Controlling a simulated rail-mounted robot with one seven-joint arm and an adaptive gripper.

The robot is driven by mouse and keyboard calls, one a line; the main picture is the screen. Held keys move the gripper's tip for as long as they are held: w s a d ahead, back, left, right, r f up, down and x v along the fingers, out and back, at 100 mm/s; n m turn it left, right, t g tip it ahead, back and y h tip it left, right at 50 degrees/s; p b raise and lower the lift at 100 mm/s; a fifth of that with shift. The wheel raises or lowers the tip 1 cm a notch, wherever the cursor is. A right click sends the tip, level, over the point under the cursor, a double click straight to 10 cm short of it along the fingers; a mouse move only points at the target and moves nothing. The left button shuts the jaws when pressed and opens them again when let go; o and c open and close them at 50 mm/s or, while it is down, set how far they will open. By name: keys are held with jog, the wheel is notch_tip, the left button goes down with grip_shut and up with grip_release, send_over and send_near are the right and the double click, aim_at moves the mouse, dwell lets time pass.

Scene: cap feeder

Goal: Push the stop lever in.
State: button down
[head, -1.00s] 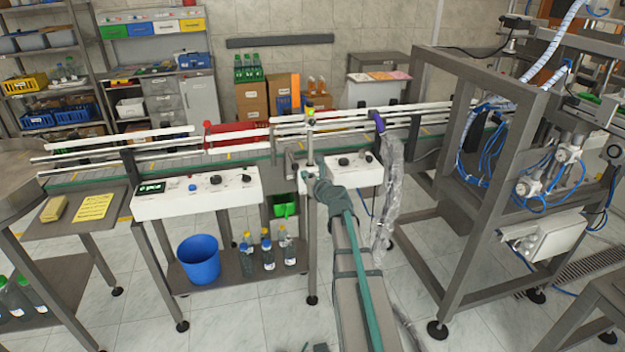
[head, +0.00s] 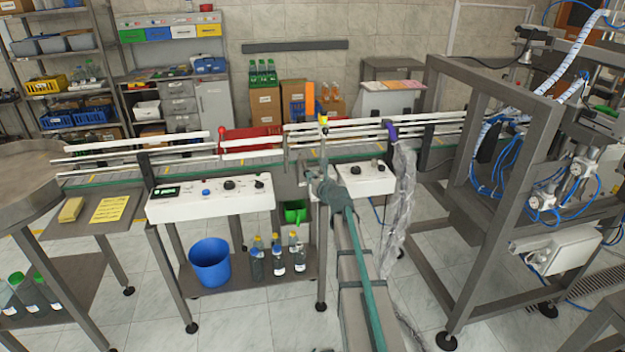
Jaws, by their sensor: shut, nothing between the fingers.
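I cannot single out the stop lever for certain at this size. A red piece (head: 250,139) sits on the conveyor rails, with a small red upright at its left end. A thin post with a yellow and red top (head: 323,122) stands at the conveyor's front edge, right of the red piece. My gripper (head: 314,181) is shut and empty, just below this post and left of the small white control box (head: 365,179). It is small and partly hidden by my arm; I cannot tell whether it touches anything.
The conveyor (head: 185,165) runs across the back behind a long white control panel (head: 210,197). A blue bucket (head: 210,262) and several bottles stand on the shelf below. A clear plastic sleeve (head: 400,205) hangs right of my arm. A grey machine frame (head: 480,200) fills the right.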

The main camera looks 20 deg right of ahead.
jog(key=w+d+p, duration=0.1)
jog(key=w, duration=0.5)
jog(key=shift+w+d, duration=0.3)
jog(key=shift+w, duration=0.1)
jog(key=shift+s+r, duration=0.1)
jog(key=s+r+b, duration=0.1)
jog(key=s+r, duration=0.1)
jog(key=s, duration=1.1)
jog(key=shift+s+a+r+b, duration=0.25)
jog(key=shift+s+b, duration=0.05)
jog(key=shift+s, duration=0.1)
